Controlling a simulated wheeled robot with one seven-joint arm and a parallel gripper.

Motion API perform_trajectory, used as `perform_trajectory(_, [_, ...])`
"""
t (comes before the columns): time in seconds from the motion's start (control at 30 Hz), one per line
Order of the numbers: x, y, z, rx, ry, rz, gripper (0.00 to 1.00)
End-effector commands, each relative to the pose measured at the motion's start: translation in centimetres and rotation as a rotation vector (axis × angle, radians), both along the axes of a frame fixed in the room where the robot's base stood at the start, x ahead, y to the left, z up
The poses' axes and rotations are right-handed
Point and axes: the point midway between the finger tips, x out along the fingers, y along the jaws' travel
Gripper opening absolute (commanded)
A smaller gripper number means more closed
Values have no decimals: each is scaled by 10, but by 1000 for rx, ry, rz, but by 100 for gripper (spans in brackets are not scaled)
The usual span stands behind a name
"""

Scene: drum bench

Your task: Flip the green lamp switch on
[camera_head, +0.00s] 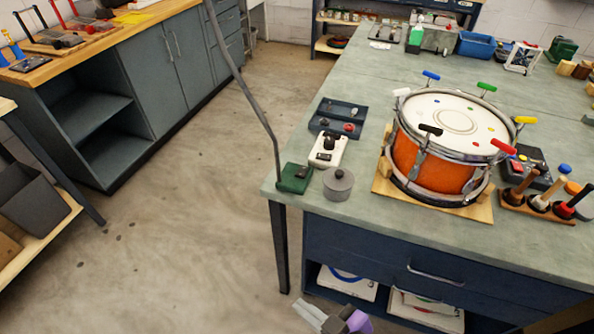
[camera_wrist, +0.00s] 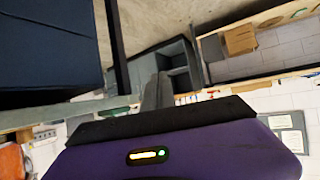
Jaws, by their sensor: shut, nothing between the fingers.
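The green lamp base (camera_head: 292,179) sits on the near left corner of the grey-green bench. A thin grey pole (camera_head: 240,85) rises from it and leans left out of the top of the head view. A small dark switch (camera_head: 302,172) shows on the base; its position is too small to tell. My gripper (camera_head: 303,308) is low at the bottom of the head view, in front of the bench and well below the lamp. It is shut and empty. In the wrist view the closed fingers (camera_wrist: 161,85) point away from the purple housing; the lamp is not recognisable there.
An orange drum (camera_head: 435,170) stands further right. The bench's front edge and drawer (camera_head: 430,265) lie near my gripper. Open floor is on the left.

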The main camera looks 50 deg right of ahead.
Motion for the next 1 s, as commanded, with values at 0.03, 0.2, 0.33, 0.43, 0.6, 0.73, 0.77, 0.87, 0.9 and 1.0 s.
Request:
perform_trajectory(0.03, [20,-4,-1,-10,13,-34,0])
perform_trajectory(0.2, [73,-30,-4,-56,73,-207,0])
perform_trajectory(0.33, [112,-56,13,-89,80,-381,0])
perform_trajectory(0.43, [137,-78,38,-111,59,-537,0])
perform_trajectory(0.6, [166,-108,92,-122,-18,-811,0])
perform_trajectory(0.73, [174,-123,128,-115,-85,-980,0])
perform_trajectory(0.77, [175,-125,135,-113,-98,-1010,0])
perform_trajectory(0.87, [175,-129,150,-105,-132,-1082,0])
perform_trajectory(0.9, [176,-130,154,-104,-141,-1100,0])
perform_trajectory(1.0, [175,-131,158,-102,-150,-1122,0])
